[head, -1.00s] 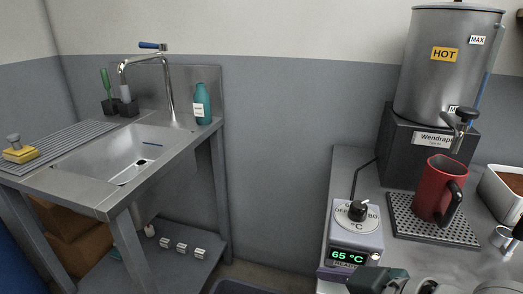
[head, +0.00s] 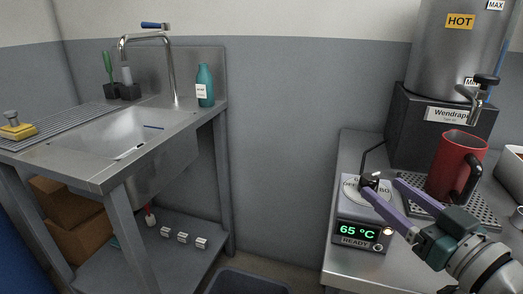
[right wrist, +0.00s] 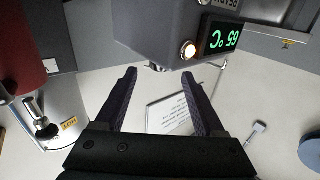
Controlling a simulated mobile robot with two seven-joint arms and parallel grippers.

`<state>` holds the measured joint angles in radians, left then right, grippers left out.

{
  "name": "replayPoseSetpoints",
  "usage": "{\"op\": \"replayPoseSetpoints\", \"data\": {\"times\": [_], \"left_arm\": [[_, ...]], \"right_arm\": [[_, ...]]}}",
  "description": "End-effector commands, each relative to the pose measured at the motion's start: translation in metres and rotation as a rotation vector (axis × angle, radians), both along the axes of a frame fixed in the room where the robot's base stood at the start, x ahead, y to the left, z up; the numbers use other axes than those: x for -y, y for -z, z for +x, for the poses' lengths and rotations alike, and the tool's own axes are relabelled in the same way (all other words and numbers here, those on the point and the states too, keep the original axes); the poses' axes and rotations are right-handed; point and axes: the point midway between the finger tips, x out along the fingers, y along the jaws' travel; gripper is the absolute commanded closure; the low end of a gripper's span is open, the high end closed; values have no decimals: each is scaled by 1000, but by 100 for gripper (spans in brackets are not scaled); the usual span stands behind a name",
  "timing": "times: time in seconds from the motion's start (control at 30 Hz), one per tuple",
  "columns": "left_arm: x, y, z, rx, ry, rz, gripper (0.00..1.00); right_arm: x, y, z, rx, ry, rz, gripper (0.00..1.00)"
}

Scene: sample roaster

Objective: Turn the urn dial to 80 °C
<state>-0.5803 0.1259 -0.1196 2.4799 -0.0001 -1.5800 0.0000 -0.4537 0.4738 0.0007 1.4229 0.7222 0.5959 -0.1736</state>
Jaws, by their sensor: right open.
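The urn dial (head: 371,179) is a dark knob on a pale round plate, on top of a small control box (head: 343,211). The box's green display (head: 357,231) reads 65 °C, with READY below it. The display also shows upside down in the right wrist view (right wrist: 221,38). My right gripper (head: 381,186) is open, its two purple fingers reaching in from the lower right, tips beside the knob and partly covering the dial plate. In the right wrist view the open fingers (right wrist: 158,75) point at the box; the knob is not clearly seen there. My left gripper is not in view.
The steel urn (head: 452,55) marked HOT stands on a dark base behind. A red mug (head: 455,165) stands on the drip tray (head: 487,213) close to my right fingers. A cable runs behind the box. A sink (head: 125,140) is at left.

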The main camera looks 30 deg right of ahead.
Motion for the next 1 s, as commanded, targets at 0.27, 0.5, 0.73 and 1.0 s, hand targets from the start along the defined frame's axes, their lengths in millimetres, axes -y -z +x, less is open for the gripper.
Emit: {"op": "replayPoseSetpoints", "data": {"times": [0.27,0.5,0.73,1.0], "left_arm": [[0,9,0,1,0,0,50],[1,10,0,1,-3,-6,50],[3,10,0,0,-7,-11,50],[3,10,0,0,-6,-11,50]], "right_arm": [[9,1,44,0,0,0,29],[10,1,52,-3,-1,1,29],[10,1,52,-3,-1,1,38],[10,1,52,-2,-1,0,68]]}}
